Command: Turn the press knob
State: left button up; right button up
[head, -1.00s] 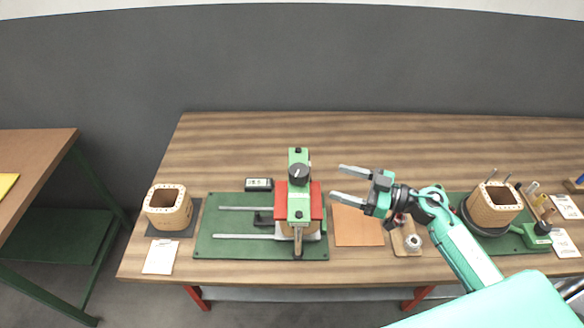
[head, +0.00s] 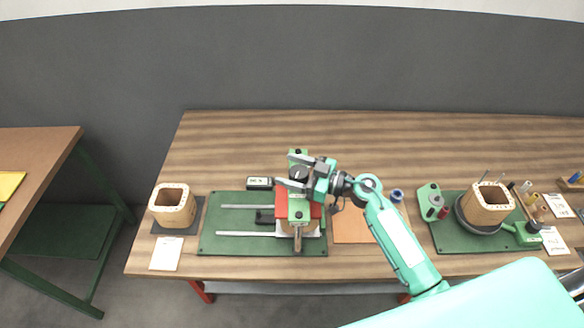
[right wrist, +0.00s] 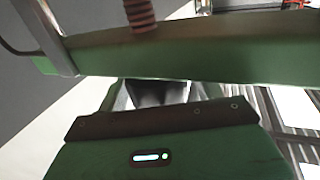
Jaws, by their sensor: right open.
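The press (head: 298,213) has a green top bar, red side blocks and a light base, and stands on a green plate. Its dark round knob (head: 299,173) sits on the upper part of the bar and is partly covered by my gripper. My right gripper (head: 283,169) reaches in from the right, with one finger beyond the knob and one on its near side. It is open, with the knob appearing between the fingers; contact cannot be told. In the right wrist view a green bar (right wrist: 200,58) crosses close to the camera; the knob cannot be clearly made out there.
Two rails and a small display box (head: 259,183) are left of the press. A wooden coil former (head: 173,207) stands at the far left. An orange sheet (head: 352,226) lies right of the press. Another former (head: 488,205) stands on a green plate at the right. The back tabletop is clear.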

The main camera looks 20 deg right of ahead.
jog(key=c, duration=1)
jog(key=shift+n+g+y, duration=0.3)
jog(key=shift+n+g, duration=0.1)
jog(key=shift+g, duration=0.1)
